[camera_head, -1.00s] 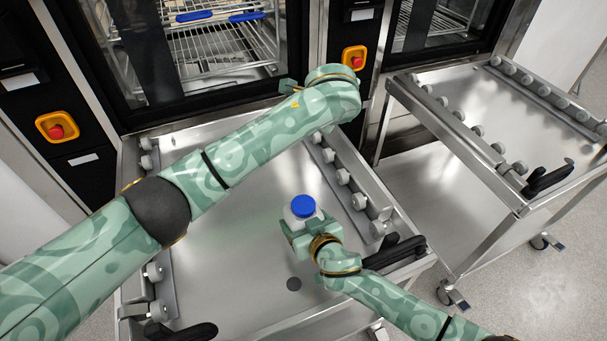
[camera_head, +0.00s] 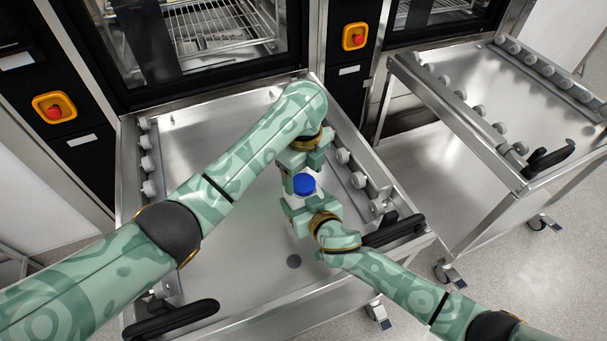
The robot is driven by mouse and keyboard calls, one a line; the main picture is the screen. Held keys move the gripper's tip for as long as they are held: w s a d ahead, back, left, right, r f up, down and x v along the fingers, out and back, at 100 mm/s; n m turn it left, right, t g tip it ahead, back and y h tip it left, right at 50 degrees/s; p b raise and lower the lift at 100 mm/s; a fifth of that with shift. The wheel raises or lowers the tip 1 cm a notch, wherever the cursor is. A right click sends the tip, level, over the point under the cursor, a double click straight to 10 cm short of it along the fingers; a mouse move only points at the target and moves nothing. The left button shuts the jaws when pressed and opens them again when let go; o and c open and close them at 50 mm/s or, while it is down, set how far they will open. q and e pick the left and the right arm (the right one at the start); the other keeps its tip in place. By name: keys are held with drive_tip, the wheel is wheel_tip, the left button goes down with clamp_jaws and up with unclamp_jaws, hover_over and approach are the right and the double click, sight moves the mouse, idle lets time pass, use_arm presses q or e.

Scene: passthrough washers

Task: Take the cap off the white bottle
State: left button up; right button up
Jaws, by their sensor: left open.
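The white bottle (camera_head: 295,201) stands upright with its blue cap (camera_head: 304,184) on top, over the near middle of the steel cart. Most of its body is hidden by my grippers. My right gripper (camera_head: 304,212) comes from the lower right and is shut on the bottle's body below the cap. My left gripper (camera_head: 302,171) reaches over from the far side, pointing down toward the cap. Its jaws are open, right at the cap's far edge. I cannot tell whether they touch the cap.
The steel cart (camera_head: 225,265) has roller rails on both sides and black handles (camera_head: 172,320) at its front. A second cart (camera_head: 470,75) stands to the right. Glass-doored washers with red buttons (camera_head: 53,111) stand behind. The cart surface around the bottle is bare.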

use_arm(q)
drive_tip(key=shift+f, duration=0.9)
drive_tip(key=c, duration=1)
drive_tip(key=n, duration=0.3)
drive_tip(key=shift+c, duration=0.2)
drive_tip(key=n, duration=0.3)
drive_tip(key=shift+n, duration=0.4)
drive_tip(key=o, duration=1.1)
drive_tip(key=shift+d, duration=0.1)
use_arm(e)
drive_tip(key=shift+w+d, duration=0.1)
drive_tip(key=shift+d, duration=0.05)
use_arm(q)
drive_tip(key=shift+s+r, duration=0.1)
drive_tip(key=shift+r, duration=0.05)
